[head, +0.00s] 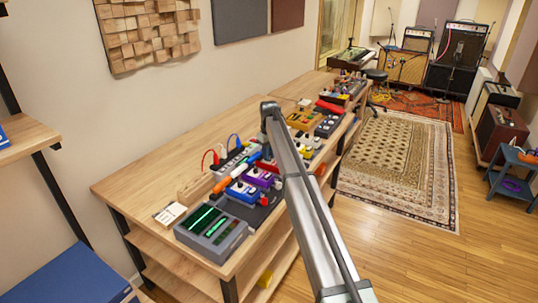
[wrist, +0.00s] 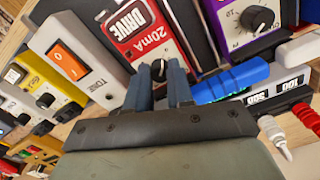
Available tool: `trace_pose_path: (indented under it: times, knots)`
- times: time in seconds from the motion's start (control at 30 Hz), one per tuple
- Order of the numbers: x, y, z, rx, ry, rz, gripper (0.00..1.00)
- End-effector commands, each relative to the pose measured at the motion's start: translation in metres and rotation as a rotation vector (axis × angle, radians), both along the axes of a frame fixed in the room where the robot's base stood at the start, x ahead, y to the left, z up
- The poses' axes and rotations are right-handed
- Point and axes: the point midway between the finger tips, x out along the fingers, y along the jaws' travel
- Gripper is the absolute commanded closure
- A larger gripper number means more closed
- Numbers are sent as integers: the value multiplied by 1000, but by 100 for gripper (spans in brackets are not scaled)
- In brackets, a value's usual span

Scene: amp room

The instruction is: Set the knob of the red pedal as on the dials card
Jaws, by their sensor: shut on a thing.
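The red pedal (wrist: 132,35) fills the upper middle of the wrist view, with "20mA" and "DRIVE" upside down on its face. My gripper (wrist: 159,72) is at its near end, one dark blue finger on each side of a small black knob (wrist: 158,67) with a pale pointer mark. The fingers are shut on the knob and hide its sides. In the head view my arm covers the gripper and most of the red pedal. A small pale card (head: 170,213), perhaps the dials card, is at the table's left front; its marks are too small to read.
Close to the gripper are a white box with an orange switch (wrist: 68,59), a purple pedal (wrist: 250,22) and a blue cylindrical thing (wrist: 230,82). A grey device with green screens (head: 211,229) is at the table's near end. The left of the wooden table (head: 150,180) is clear.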

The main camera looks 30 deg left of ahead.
Motion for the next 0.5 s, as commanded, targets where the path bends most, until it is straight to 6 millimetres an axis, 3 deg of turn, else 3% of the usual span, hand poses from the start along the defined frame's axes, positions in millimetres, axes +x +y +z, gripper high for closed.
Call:
trace_pose_path:
  times: [0.13, 0.17, 0.23, 0.5]
  knots:
    - [0, 0, 0, 1, -1, 1, 100]
    - [0, 0, 0, 1, -1, 1, 75]
    - [0, 0, 0, 1, -1, 1, 69]
    - [0, 0, 1, 1, 0, 0, 67]
